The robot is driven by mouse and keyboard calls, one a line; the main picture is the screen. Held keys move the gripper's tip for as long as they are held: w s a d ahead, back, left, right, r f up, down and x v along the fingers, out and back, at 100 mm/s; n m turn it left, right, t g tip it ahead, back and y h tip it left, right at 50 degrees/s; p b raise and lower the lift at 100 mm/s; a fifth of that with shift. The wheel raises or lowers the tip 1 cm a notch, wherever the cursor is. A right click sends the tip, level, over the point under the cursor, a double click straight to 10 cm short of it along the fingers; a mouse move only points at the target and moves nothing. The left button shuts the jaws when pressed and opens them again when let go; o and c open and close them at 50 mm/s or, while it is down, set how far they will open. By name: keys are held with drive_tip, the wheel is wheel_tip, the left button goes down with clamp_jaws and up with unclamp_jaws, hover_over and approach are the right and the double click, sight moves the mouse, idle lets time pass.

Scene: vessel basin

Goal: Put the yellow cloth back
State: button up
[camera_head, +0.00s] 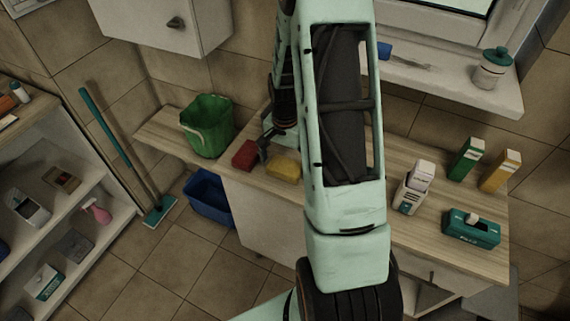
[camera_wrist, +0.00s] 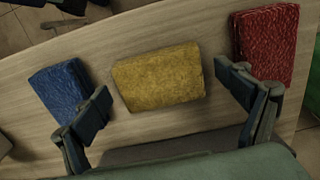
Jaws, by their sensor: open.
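The yellow cloth (camera_wrist: 158,78) is a folded block lying flat on the wooden counter, in the middle of the wrist view. It also shows in the head view (camera_head: 284,168), partly hidden by my arm. My gripper (camera_wrist: 168,100) is open, with one finger to the left of the yellow cloth and one to its right. Nothing is held. I cannot tell the exact height of the fingers above the counter. A red cloth (camera_wrist: 265,42) lies to the right and a blue cloth (camera_wrist: 62,88) to the left in the wrist view. The blue cloth is hidden in the head view.
A green bucket (camera_head: 208,125) stands on the counter left of the red cloth. Cartons (camera_head: 500,171), a white bottle (camera_head: 413,186) and a teal box (camera_head: 471,228) stand on the right. A blue bin (camera_head: 208,197) and a mop (camera_head: 120,155) are on the floor side.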

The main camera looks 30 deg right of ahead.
sight(285, 166)
wheel_tip(285, 166, up, 12)
drive_tip(key=shift+b, duration=0.35)
idle(0.4)
